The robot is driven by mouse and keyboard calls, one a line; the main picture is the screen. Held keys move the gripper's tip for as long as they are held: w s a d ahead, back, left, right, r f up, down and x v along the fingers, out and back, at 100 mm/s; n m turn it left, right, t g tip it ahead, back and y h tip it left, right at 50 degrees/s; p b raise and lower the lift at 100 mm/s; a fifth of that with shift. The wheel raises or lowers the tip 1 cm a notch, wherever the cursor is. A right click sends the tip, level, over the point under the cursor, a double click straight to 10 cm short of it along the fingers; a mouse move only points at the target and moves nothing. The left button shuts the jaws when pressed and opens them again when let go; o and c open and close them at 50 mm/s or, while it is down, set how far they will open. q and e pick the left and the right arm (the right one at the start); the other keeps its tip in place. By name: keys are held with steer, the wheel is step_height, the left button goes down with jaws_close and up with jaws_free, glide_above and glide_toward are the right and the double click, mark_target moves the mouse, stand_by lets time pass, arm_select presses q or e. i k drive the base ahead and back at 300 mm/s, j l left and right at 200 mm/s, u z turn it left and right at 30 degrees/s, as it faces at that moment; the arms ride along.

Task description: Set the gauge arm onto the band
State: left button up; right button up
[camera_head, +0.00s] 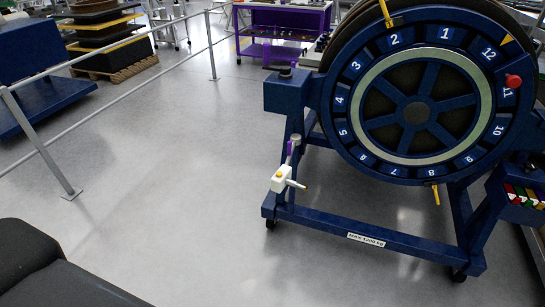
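A dark blue wheel (490,143) with numbered plates around its rim stands upright in a blue stand at the right. A pale ring-shaped band (358,108) runs around its spoked centre. A yellow arm-like piece (385,12) meets the rim at the top, near plate 2; I cannot tell if it is the gauge arm. A small yellow piece (435,193) hangs below the rim. A red knob (513,81) sits near plate 11. A white block with a handle (281,179) is on the stand's left leg. Neither gripper is in view.
The stand's lower beam (320,222) rests on castors. A grey railing (45,150) crosses the left side. A purple workbench (284,18) and a stack of dark slabs (105,40) stand behind. The grey floor (180,190) between railing and stand is clear.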

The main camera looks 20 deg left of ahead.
mark_target(277, 184)
steer(key=j, duration=0.65)
steer(key=i+j, duration=0.15)
steer(key=j, duration=0.45)
steer(key=l+u, duration=0.15)
steer(key=u, duration=0.2)
steer(key=i+l+u, duration=0.1)
steer(key=u, duration=0.25)
steer(key=l+u, duration=0.2)
steer(key=u, duration=0.15)
